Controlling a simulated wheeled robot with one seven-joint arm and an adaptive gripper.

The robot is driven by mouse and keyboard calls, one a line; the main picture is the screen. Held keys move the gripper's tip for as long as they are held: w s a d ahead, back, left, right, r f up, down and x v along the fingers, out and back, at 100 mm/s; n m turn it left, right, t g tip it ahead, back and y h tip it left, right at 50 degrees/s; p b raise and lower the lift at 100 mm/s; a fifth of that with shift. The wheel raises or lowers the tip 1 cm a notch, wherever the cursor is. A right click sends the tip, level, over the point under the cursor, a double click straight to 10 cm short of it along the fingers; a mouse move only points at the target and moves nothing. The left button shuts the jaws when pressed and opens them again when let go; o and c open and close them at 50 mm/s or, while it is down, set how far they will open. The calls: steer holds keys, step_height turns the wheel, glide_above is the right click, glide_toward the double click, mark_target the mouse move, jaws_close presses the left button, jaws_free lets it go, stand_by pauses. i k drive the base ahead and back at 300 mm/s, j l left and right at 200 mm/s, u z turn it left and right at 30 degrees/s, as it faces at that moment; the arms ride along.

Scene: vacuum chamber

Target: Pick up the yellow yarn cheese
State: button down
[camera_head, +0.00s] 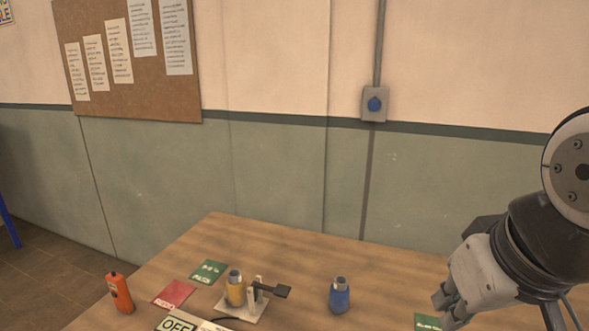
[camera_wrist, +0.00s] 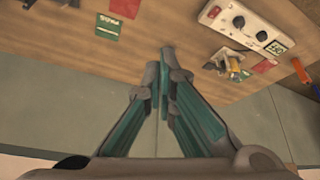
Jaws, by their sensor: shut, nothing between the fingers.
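A yellow spool-like object with a grey top (camera_head: 235,290), which looks like the yellow yarn cheese, stands upright at a small white stand with a dark lever on the wooden table (camera_head: 240,235). In the wrist view, a small yellowish thing (camera_wrist: 235,66) shows at what looks like the same stand. My gripper (camera_head: 452,308) is at the right side of the head view, well to the right of the yellow object. In the wrist view my gripper (camera_wrist: 167,55) has its fingers together and empty, pointing over the table.
A blue spool-like object (camera_head: 339,296) stands between the yellow one and my gripper. A white panel with dials (camera_wrist: 245,27) shows in the wrist view.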

mark_target(234, 285)
steer(key=i+j+z, duration=0.2)
steer(key=j+z, duration=0.15)
steer(key=j, duration=0.9)
steer(key=j+z, duration=0.35)
steer(key=j, duration=0.95)
steer(key=k+j+z, duration=0.1)
steer(key=j+z, duration=0.25)
steer(key=j, duration=0.95)
